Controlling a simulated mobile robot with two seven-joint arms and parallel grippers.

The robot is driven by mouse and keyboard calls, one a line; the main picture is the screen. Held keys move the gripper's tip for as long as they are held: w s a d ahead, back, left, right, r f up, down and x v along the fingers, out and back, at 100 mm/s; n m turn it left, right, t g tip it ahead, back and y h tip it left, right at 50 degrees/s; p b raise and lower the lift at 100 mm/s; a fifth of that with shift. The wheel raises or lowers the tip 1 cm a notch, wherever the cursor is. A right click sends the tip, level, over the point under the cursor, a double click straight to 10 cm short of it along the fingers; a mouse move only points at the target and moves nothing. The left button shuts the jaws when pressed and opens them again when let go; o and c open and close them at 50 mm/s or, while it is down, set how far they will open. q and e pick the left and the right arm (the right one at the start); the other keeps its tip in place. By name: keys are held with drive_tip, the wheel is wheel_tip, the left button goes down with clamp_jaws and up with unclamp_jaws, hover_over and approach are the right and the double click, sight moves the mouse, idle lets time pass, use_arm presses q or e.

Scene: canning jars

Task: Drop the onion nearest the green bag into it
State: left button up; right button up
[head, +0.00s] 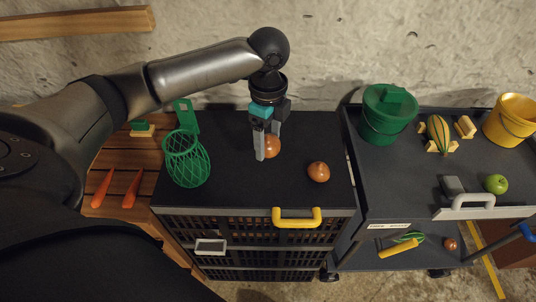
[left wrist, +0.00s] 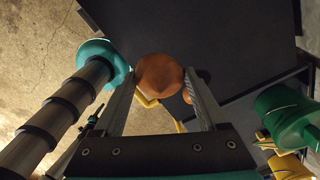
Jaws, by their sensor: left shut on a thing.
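The green mesh bag (head: 187,160) stands on the left part of the black cabinet top, with a flat green tab at its back. My left gripper (head: 266,147) is to the right of the bag, pointing down, shut on an orange-brown onion (head: 272,146). In the left wrist view this onion (left wrist: 158,75) sits between the two fingertips. I cannot tell whether it is clear of the surface. A second onion (head: 318,171) lies farther right on the cabinet top, apart from the gripper; it shows partly behind a finger in the left wrist view (left wrist: 187,96). My right gripper is not in view.
The black cabinet top (head: 235,190) is clear between bag and gripper. A yellow handle (head: 297,218) is on its front. Right, a dark cart holds a green bucket (head: 388,113), yellow bucket (head: 512,120), striped squash (head: 438,133) and green apple (head: 496,184). Carrots (head: 132,189) lie left.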

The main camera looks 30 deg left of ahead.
use_arm(q)
wheel_tip(320, 180, up, 8)
drive_tip(key=shift+r+p, duration=0.1)
drive_tip(key=shift+p, duration=0.45)
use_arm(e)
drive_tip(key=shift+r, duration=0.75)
